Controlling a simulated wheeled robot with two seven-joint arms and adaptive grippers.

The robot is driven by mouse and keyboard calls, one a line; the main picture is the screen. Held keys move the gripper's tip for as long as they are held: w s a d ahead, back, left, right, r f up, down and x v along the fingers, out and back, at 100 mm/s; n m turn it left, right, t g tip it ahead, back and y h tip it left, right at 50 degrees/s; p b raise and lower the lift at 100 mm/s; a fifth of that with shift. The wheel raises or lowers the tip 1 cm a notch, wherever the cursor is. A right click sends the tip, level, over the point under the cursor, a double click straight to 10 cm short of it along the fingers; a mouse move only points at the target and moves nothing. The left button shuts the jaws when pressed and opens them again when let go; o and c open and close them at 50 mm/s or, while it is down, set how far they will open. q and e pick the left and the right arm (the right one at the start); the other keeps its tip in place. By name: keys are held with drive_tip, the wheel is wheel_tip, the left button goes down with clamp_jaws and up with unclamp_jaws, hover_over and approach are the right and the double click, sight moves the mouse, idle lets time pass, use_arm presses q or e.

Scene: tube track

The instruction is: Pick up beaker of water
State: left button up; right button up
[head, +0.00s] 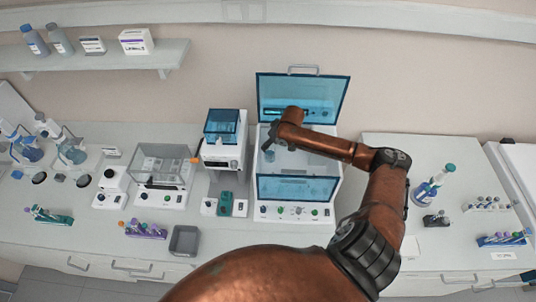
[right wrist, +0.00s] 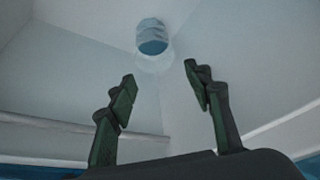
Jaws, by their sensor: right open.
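A small clear beaker with blue water (right wrist: 152,42) stands inside a white-walled chamber, at the upper middle of the right wrist view. In the head view the beaker (head: 269,156) shows small and partly unclear, inside the open white machine with blue see-through panels (head: 298,192). My right gripper (right wrist: 160,74) is open, with its two dark green fingers apart and nothing between them. The beaker lies just beyond the fingertips, apart from them. In the head view my right gripper (head: 268,143) reaches into the machine from the right, above the beaker. My left gripper is not in view.
The machine's blue lid (head: 303,96) stands raised behind my arm, and its blue front panel (head: 297,188) rises before the chamber. A white device with a blue top (head: 222,150) stands close on the left.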

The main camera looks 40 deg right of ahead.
sight(271, 149)
drive_tip(key=f, duration=0.2)
drive_tip(key=f+p, duration=0.1)
drive_tip(key=shift+w+d+f, duration=0.1)
drive_tip(key=shift+d+f, duration=0.15)
drive_tip(key=shift+f, duration=0.15)
drive_tip(key=shift+x, duration=0.85)
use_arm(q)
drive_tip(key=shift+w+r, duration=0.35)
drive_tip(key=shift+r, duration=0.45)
use_arm(e)
drive_tip(key=c, duration=0.6)
